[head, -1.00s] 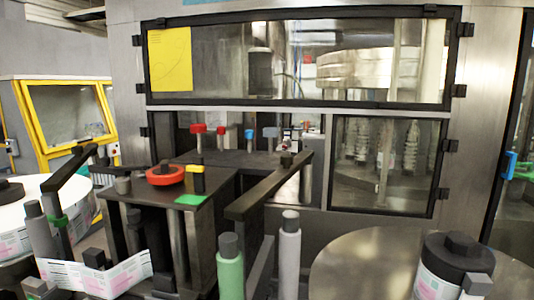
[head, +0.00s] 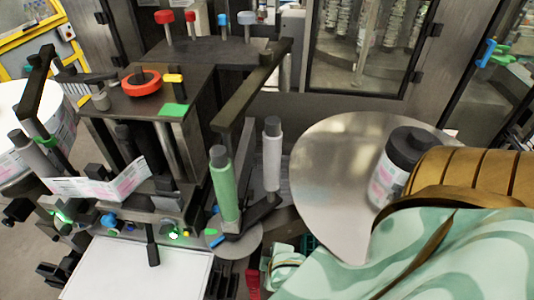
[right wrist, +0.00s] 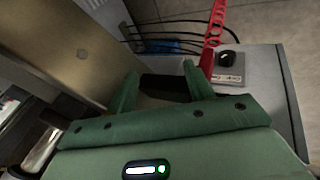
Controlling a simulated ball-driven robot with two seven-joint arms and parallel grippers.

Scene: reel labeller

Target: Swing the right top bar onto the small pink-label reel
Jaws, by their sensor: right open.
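The right top bar (head: 250,88) is a long dark bar in the head view, running from a post at the back toward the front, level and off to the left of the reel. The small pink-label reel (head: 390,175) stands upright on a round metal plate, with a black cap on top; my right arm partly hides its lower right side. My right gripper (right wrist: 160,85) shows in the right wrist view with its green fingers apart and nothing between them. In the head view it is low, left of my right forearm, below the bar and plate. My left gripper is not in view.
The round metal plate (head: 325,165) is bare on its left side. A red perforated strip (right wrist: 213,35) and a grey box (right wrist: 228,70) lie beyond the right fingers.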

